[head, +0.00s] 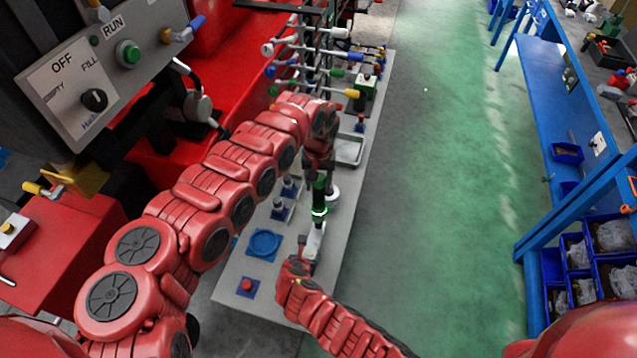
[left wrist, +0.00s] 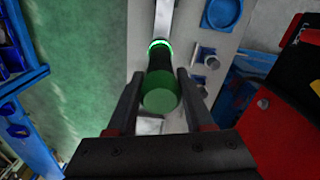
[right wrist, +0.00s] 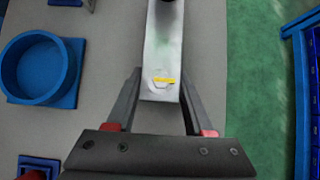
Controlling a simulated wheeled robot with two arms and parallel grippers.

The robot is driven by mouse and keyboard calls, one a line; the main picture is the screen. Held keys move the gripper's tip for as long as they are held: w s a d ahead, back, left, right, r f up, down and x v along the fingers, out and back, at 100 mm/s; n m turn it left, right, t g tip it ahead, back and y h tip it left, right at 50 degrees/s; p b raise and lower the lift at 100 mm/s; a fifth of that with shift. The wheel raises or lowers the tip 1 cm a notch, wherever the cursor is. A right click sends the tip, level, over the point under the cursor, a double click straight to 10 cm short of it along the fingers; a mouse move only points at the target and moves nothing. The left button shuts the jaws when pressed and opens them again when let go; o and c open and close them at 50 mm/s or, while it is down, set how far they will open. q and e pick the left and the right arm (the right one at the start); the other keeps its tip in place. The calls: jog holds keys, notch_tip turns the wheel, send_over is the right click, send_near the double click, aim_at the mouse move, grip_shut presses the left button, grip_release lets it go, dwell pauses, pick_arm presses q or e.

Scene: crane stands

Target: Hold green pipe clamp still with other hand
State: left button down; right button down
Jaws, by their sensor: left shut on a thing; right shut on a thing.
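The green pipe clamp shows in the head view as a dark upright body with a bright green ring (head: 319,212). In the left wrist view it has a round green end (left wrist: 160,98), a black body and the glowing ring. My left gripper (head: 318,168) comes down from above and is shut on the green end. A flat grey bar (right wrist: 163,45) with a yellow mark runs on from the ring side. My right gripper (head: 309,258) is shut on this bar below and nearer. I cannot tell whether bar and clamp are one piece.
A grey board (head: 235,290) lies under both grippers. It carries a blue round dish (head: 264,243), a red button on a blue base (head: 247,287) and small blue holders. A rack with coloured-tipped pegs (head: 312,60) stands beyond. The green floor (head: 440,200) to the right is clear.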

pick_arm(q)
jog(key=shift+w+r, duration=0.15)
jog(key=shift+r, duration=2.45)
pick_arm(e)
jog(key=shift+c, duration=1)
grip_release()
jog(key=shift+s+a+r, duration=0.25)
jog(key=shift+r, duration=0.25)
jog(key=shift+s+r, duration=0.25)
jog(key=shift+s, duration=0.05)
jog(key=v, duration=1)
jog(key=shift+d, duration=0.1)
